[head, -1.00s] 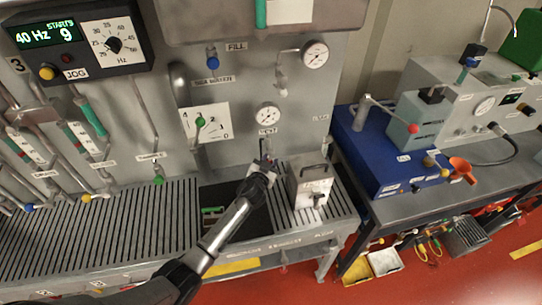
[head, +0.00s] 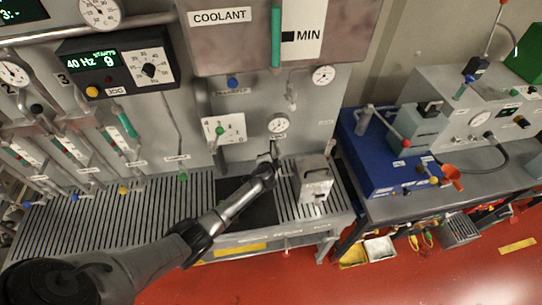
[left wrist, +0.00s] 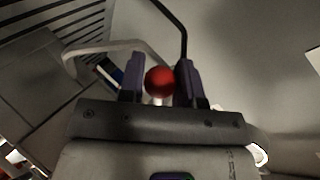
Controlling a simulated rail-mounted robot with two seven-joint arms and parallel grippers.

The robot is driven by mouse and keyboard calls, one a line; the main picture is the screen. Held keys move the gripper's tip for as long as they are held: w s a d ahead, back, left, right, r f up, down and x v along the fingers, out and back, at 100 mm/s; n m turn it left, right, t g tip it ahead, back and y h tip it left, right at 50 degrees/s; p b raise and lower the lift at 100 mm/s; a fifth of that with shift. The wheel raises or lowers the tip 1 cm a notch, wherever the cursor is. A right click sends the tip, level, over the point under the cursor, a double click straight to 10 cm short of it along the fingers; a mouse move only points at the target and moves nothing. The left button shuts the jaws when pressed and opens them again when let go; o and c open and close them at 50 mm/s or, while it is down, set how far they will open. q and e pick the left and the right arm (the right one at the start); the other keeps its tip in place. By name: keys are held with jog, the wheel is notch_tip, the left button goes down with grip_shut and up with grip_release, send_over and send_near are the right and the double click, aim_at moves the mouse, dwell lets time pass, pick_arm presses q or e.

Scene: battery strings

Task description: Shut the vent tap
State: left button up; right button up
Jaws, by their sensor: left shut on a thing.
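My left gripper (head: 272,160) reaches to the panel just below a small round gauge (head: 279,122) and a small label (head: 277,138) too blurred to read. In the left wrist view a red ball knob (left wrist: 159,82) sits between the two purple-grey fingers, and my left gripper (left wrist: 159,80) is shut on it. A thin dark bent rod (left wrist: 182,28) rises behind the right finger. The tap's body is mostly hidden by my gripper, so I cannot tell its position. My right gripper is not in view.
A blue unit (head: 372,160) stands on the right-hand table. Red floor lies in front.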

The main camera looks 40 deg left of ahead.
pick_arm(q)
jog(key=shift+s+a+r+m+g+y+p, duration=0.15)
jog(key=shift+r+m+g+y+p, duration=0.45)
jog(key=shift+r+m+g+p, duration=0.35)
jog(key=shift+m+g+p, duration=0.3)
jog(key=shift+m+g, duration=0.05)
jog(key=shift+g, duration=0.1)
jog(key=shift+r, duration=0.1)
jog(key=shift+y, duration=0.3)
jog(key=o, duration=0.9)
